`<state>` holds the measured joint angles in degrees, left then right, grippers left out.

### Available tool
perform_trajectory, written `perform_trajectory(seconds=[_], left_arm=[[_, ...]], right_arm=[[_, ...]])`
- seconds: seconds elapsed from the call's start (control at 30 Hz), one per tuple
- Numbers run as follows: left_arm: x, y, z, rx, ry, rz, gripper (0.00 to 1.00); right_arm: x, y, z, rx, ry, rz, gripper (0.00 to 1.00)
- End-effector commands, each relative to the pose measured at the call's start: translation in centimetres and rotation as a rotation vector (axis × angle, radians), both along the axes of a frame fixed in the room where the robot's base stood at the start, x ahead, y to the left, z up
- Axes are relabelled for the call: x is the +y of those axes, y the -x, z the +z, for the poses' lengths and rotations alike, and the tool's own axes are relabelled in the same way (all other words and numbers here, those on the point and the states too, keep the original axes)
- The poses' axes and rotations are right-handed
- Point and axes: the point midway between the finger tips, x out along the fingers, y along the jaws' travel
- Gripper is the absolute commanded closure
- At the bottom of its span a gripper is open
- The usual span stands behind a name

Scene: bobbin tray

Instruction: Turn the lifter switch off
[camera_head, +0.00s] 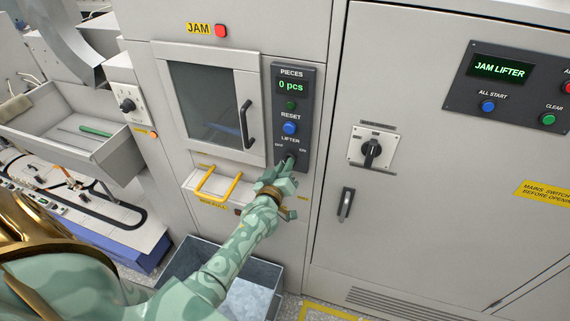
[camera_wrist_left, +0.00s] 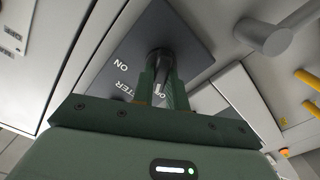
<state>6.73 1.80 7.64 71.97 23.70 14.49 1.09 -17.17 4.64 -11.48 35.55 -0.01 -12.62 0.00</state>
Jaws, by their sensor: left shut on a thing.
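The lifter switch is a small dark rotary knob (camera_wrist_left: 160,62) at the bottom of the dark control panel (camera_head: 294,100), between the OFF and ON marks. My left gripper (camera_head: 289,165) reaches up to it from below and covers most of it in the head view. In the left wrist view the two green fingers (camera_wrist_left: 162,85) are shut on the knob from both sides. Which mark the knob points to is hard to tell. The panel display reads "0 pcs". The right gripper is not in view.
A windowed door (camera_head: 208,100) and yellow handle (camera_head: 218,185) are to the left. A cabinet with a rotary main switch (camera_head: 371,152) and JAM LIFTER display (camera_head: 499,68) is to the right. A grey bin (camera_head: 205,258) stands below.

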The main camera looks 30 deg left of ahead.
Motion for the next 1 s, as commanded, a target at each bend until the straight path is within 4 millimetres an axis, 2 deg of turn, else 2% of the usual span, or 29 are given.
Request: perform_trajectory(seconds=[0.4, 0.9, 0.93, 1.0], left_arm=[[-0.01, 0.02, -0.13, -0.035, 0.158, -0.001, 1.00], [-0.02, 0.02, -0.14, -0.039, 0.177, -0.001, 1.00], [-0.02, 0.01, -0.15, -0.039, 0.177, -0.001, 0.80], [-0.01, 0.02, -0.13, -0.040, 0.177, 0.000, 0.64]], right_arm=[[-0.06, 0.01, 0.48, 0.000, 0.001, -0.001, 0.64], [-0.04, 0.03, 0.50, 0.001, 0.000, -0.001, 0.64], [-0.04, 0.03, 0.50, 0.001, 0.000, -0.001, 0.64], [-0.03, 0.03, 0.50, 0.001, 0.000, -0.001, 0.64]])
